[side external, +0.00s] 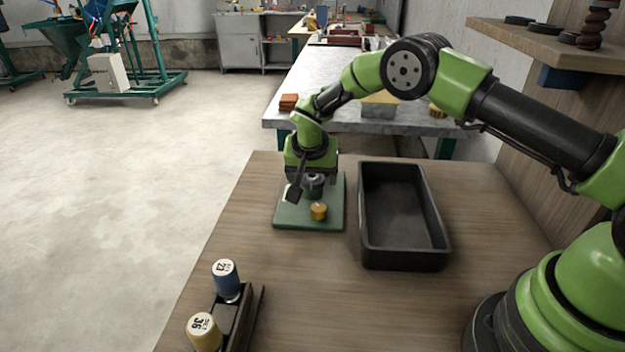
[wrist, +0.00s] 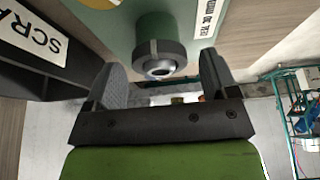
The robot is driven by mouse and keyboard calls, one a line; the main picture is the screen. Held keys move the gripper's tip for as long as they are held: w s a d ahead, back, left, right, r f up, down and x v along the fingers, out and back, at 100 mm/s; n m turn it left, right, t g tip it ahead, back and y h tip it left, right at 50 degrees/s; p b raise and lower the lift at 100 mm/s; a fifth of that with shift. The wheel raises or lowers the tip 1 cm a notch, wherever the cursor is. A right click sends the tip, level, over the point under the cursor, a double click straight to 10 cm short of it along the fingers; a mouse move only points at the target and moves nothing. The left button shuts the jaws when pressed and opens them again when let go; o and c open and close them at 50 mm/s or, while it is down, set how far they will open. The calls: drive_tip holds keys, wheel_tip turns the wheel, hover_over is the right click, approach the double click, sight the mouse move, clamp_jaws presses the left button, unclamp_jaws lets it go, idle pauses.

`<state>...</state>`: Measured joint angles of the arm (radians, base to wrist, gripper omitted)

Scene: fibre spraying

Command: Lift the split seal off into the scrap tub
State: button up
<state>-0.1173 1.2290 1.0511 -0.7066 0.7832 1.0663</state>
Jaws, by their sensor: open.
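The seal looks like a dark grey ring (wrist: 172,56) around the end of a green post (wrist: 155,27), with a lighter strip on one side and a metal tip at its centre. The post stands on a green plate (side external: 283,217) on the bench. My gripper (wrist: 162,66) is open, with one finger on each side of the ring and gaps visible to both. In the side view my gripper (side external: 311,187) is low over the plate and partly hides the post. The scrap tub (side external: 365,245) is black, empty and right of the plate; its label (wrist: 34,34) shows at left in the wrist view.
A brass-coloured cap (side external: 319,211) sits on the plate in front of the post. A dark rack (side external: 238,318) with a blue bottle (side external: 226,280) and a yellow bottle (side external: 203,332) stands at the front left. The bench between rack and tub is clear.

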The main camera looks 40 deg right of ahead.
drive_tip(key=c, duration=1)
wheel_tip(320, 180, up, 9)
drive_tip(key=m+g, duration=0.6)
drive_tip(key=m, duration=1.2)
hover_over(391, 218)
wheel_tip(391, 218, down, 5)
drive_tip(key=shift+f, duration=2.35)
